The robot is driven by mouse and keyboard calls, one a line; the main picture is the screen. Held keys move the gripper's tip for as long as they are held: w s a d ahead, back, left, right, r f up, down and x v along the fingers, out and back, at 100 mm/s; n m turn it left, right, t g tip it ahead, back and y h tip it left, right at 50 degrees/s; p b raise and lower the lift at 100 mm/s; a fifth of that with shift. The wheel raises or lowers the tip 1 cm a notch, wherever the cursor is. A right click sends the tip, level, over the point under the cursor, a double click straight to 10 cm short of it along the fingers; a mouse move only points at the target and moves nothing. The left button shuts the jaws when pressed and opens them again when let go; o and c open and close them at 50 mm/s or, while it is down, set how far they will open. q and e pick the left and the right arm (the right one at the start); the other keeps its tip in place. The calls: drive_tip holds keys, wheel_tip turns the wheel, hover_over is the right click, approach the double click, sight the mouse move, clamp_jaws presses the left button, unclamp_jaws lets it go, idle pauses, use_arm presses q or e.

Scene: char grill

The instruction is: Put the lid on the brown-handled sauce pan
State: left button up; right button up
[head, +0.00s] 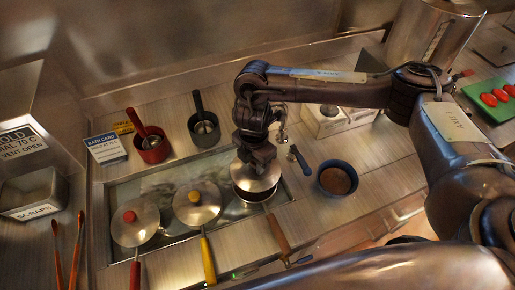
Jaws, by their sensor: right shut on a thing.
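The brown-handled sauce pan (252,194) sits at the right end of the recessed grill tray, its brown handle (279,235) pointing toward the front right. My right gripper (257,166) reaches down over this pan and is shut on a silver lid (262,182). The lid covers much of the pan's opening from this view. A dark strip of the pan's inside shows below the lid's front edge, so the lid looks raised or off-centre; I cannot tell whether it touches the rim. The lid's knob is hidden by the gripper. My left gripper is not in view.
Lidded pans with a yellow handle (208,260) and a red handle (135,274) stand left on the tray (106,195). A red pot (152,150) and a dark pot (203,131) stand behind. A blue bowl (337,179) is close on the right.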

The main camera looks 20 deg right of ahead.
sight(254, 170)
drive_tip(key=shift+s+a+n+p, duration=0.25)
drive_tip(key=shift+n+p, duration=0.1)
drive_tip(key=shift+n, duration=0.65)
drive_tip(key=shift+f+n, duration=0.3)
wheel_tip(254, 170, down, 4)
drive_tip(key=b, duration=0.4)
drive_tip(key=shift+f, duration=0.2)
drive_tip(key=shift+f+b, duration=0.3)
drive_tip(key=shift+f, duration=0.25)
drive_tip(key=o, duration=1.1)
drive_tip(key=shift+c, duration=0.2)
